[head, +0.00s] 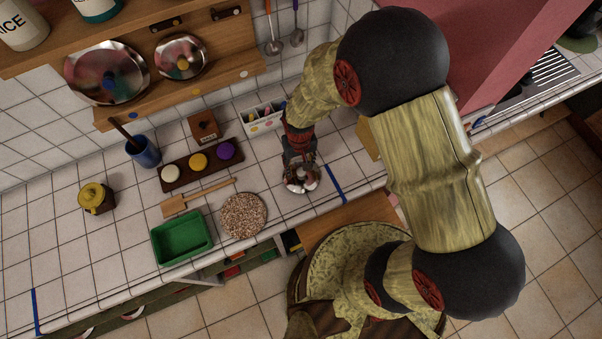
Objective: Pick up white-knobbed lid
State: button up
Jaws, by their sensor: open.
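Two other metal lids stand on the wooden shelf: a larger one with a blue knob (107,76) and a smaller one with a yellow knob (182,60).
A dark tray (187,184) holds white, yellow and purple round pieces. A green bin (182,238), a speckled round mat (243,215), a wooden spatula (180,204), a blue cup (146,152) and a white divided box (262,124) are left of my gripper. Blue tape (335,184) lies at its right.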

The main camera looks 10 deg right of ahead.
aim_at(301, 171)
jog(key=f, duration=0.4)
jog(key=shift+d+f, duration=0.25)
jog(key=shift+f, duration=0.05)
jog(key=shift+c, duration=0.9)
grip_shut()
